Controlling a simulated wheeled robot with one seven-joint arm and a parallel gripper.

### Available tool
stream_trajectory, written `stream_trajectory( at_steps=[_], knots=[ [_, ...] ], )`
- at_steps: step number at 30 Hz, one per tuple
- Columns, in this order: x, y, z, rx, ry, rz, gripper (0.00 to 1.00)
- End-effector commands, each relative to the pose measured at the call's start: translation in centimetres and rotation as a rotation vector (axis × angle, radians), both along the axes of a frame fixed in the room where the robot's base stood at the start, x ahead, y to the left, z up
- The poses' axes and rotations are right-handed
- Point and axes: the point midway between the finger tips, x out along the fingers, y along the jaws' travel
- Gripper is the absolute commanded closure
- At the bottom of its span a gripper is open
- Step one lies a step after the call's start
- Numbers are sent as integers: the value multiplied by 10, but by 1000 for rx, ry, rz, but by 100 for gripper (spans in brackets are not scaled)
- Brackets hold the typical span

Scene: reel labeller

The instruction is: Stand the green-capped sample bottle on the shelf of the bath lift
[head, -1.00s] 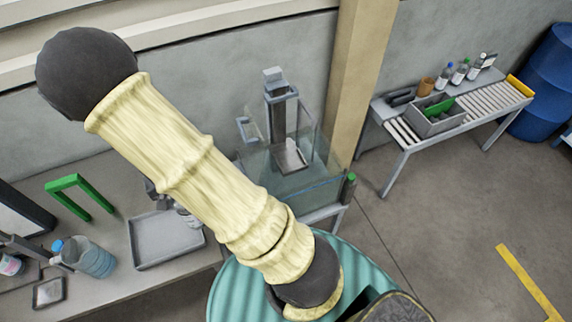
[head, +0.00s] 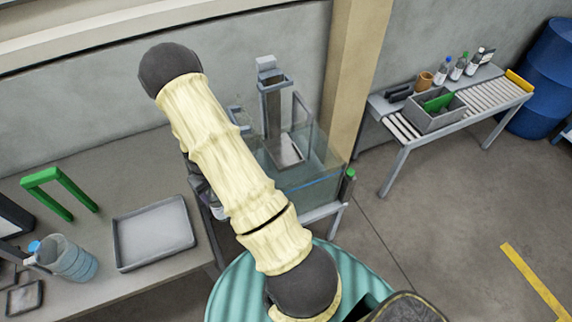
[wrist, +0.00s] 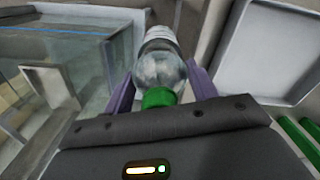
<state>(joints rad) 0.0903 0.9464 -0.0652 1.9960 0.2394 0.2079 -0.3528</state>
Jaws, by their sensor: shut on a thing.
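My gripper (wrist: 160,92) is shut on the green-capped sample bottle (wrist: 158,70). The wrist view shows its green cap nearest the camera, clear shoulders and pale lower body, between two purple fingers. In the head view my arm hides most of the gripper and bottle, left of the glass bath. The bath lift (head: 271,100) is a grey column at the bath, with a pale shelf (head: 288,150) low inside the glass. The shelf also shows at the left of the wrist view (wrist: 48,88). The bottle is apart from the shelf and outside the bath.
The glass bath (head: 315,178) has walls around the lift. A grey tray (head: 153,232), a jug (head: 68,260) and a green frame (head: 42,180) stand on the left bench. A roller table (head: 490,98) at right holds bottles and a grey box (head: 420,117).

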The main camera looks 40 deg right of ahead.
Motion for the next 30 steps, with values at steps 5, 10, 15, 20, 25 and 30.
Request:
stream_trajectory(
  at_steps=[5, 10, 15, 20, 25, 30],
  knots=[
    [1, -6, -48, 2, -3, 5, 100],
    [1, -7, -64, 3, -4, 9, 100],
    [1, -8, -64, 3, -4, 10, 100],
    [1, -7, -63, 3, -4, 10, 100],
    [1, -7, -63, 3, -4, 10, 100],
    [1, -6, -63, 3, -3, 12, 100]
  ],
)
